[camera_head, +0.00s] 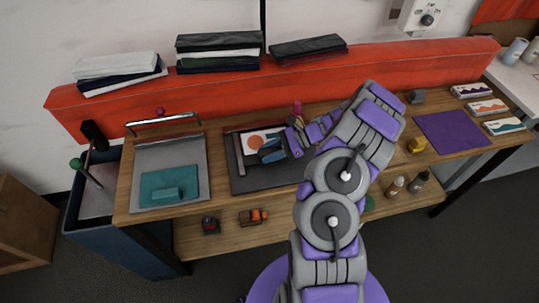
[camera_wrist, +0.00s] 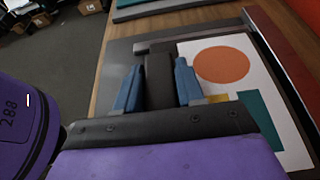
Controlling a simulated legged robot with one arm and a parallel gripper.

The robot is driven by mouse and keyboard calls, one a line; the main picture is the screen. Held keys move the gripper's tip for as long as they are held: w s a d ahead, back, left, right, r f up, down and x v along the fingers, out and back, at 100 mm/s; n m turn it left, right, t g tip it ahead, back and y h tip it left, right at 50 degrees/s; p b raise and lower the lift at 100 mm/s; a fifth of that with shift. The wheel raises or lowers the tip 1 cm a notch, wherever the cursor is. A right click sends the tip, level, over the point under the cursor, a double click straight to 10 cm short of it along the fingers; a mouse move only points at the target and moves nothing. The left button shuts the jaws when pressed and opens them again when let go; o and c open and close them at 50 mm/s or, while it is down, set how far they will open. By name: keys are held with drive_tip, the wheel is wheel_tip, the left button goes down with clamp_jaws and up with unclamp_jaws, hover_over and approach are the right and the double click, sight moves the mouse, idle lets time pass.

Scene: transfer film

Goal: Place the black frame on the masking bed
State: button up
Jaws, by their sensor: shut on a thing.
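My gripper (camera_wrist: 157,85) has blue fingers shut on a black upright part that I take to be the black frame (camera_wrist: 159,72). Its far end meets a dark crossbar. In the head view my gripper (camera_head: 271,153) is over the dark slab, which I take to be the masking bed (camera_head: 285,178). A white print with an orange circle (camera_wrist: 222,64) and a teal block lies beside the held part. The print also shows in the head view (camera_head: 258,142). My arm hides the slab's right part. I cannot tell whether the held part touches the slab.
A grey tray (camera_head: 141,160) with a teal sheet and block stands at left. A purple mat (camera_head: 452,132) and small cards lie at right. Bottles and toy vehicles (camera_head: 253,216) sit on the lower shelf.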

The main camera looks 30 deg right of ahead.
drive_tip(key=shift+f, duration=0.5)
clamp_jaws()
drive_tip(key=shift+d, duration=0.15)
drive_tip(key=o, duration=1.1)
unclamp_jaws()
drive_tip(key=shift+d, duration=0.15)
drive_tip(key=shift+r, duration=0.1)
